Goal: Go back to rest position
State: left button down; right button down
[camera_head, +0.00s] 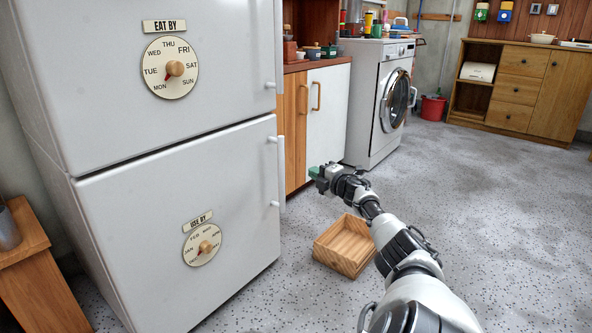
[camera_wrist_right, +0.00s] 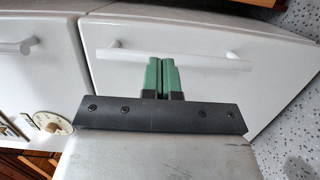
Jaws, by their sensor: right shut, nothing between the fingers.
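My right gripper (camera_head: 314,172) reaches out from the lower right in the head view, past the fridge's right edge. Its green fingers are pressed together with nothing between them, as the right wrist view (camera_wrist_right: 162,62) shows. The white fridge (camera_head: 120,130) fills the left of the head view, with both doors shut. In the wrist view, a white fridge handle (camera_wrist_right: 215,60) runs across behind the fingers; I cannot tell how far away it is. My left gripper is in neither view.
A wooden crate (camera_head: 326,258) lies on the floor below my right arm. An upper dial (camera_head: 160,85) and a lower dial (camera_head: 190,250) are on the fridge. A washing machine (camera_head: 368,130) and a sideboard (camera_head: 545,65) stand at the back. The floor at right is clear.

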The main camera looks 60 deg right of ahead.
jog(key=shift+s+d+p, duration=0.15)
jog(key=shift+s+d, duration=0.25)
jog(key=shift+s, duration=0.35)
jog(key=shift+s+d+p, duration=0.15)
jog(key=shift+s+d, duration=0.2)
jog(key=shift+s, duration=0.45)
jog(key=shift+s+d+p, duration=0.15)
jog(key=shift+s+d, duration=0.25)
jog(key=shift+s, duration=0.35)
